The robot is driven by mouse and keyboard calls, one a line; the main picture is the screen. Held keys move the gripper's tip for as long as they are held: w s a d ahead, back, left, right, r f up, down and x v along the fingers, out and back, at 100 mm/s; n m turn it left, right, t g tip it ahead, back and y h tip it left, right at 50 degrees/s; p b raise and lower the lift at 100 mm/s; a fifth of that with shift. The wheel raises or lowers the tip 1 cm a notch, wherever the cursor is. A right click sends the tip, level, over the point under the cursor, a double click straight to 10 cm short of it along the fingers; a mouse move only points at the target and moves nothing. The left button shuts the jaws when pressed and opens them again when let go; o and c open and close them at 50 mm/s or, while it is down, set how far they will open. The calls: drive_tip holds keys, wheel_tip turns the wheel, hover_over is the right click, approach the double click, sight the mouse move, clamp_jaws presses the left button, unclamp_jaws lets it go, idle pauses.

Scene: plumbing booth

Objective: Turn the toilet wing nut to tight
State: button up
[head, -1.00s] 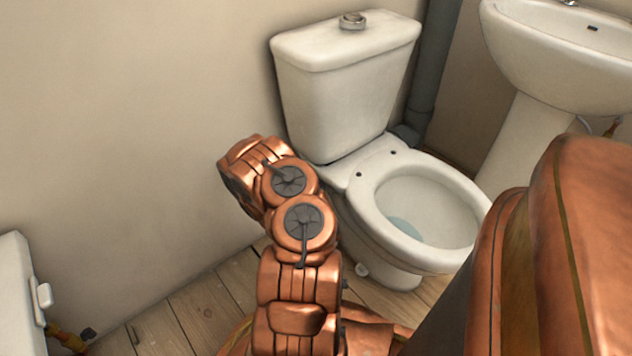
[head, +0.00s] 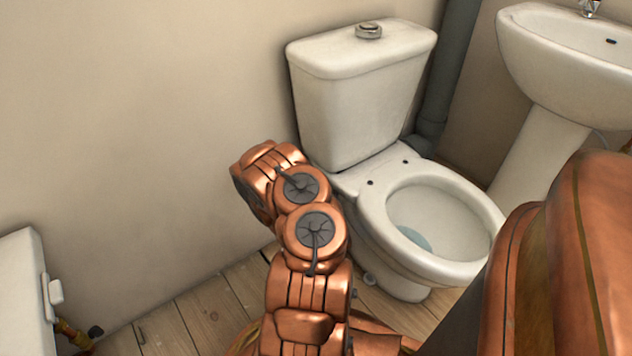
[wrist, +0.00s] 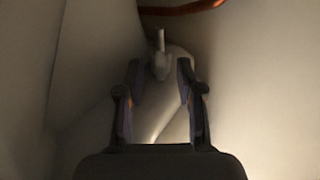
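In the wrist view, a small pale fitting that looks like the wing nut (wrist: 161,66) has a thin upright stem and shows in the dim space ahead. My gripper (wrist: 159,80) is open, with one dark finger on each side of the nut's line of sight. I cannot tell whether the fingertips reach around the nut or stop short of it. In the head view my arm hides the gripper and the nut.
A pale surface rises close on the left in the wrist view, and a copper-coloured pipe (wrist: 182,9) crosses at the top. The basin (head: 570,60) stands to the right of the toilet. A white unit (head: 25,290) is at the lower left.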

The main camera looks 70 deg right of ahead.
drive_tip(key=shift+w+a+r+m+g+p, duration=0.1)
drive_tip(key=shift+w+r+m+g+p, duration=0.25)
drive_tip(key=shift+p, duration=1.1)
drive_tip(key=shift+w+a+f+m+g+h+p, duration=0.15)
drive_tip(key=shift+m+g+h+p, duration=0.25)
drive_tip(key=shift+m+g+p, duration=0.55)
drive_tip(key=shift+w+d+f+m+g+h+p, duration=0.1)
drive_tip(key=shift+w+m+g+h+p, duration=0.25)
drive_tip(key=shift+g+p, duration=0.95)
drive_tip(key=shift+w+a+m+g, duration=0.1)
drive_tip(key=shift+m+g, duration=0.35)
drive_tip(key=shift+g, duration=0.05)
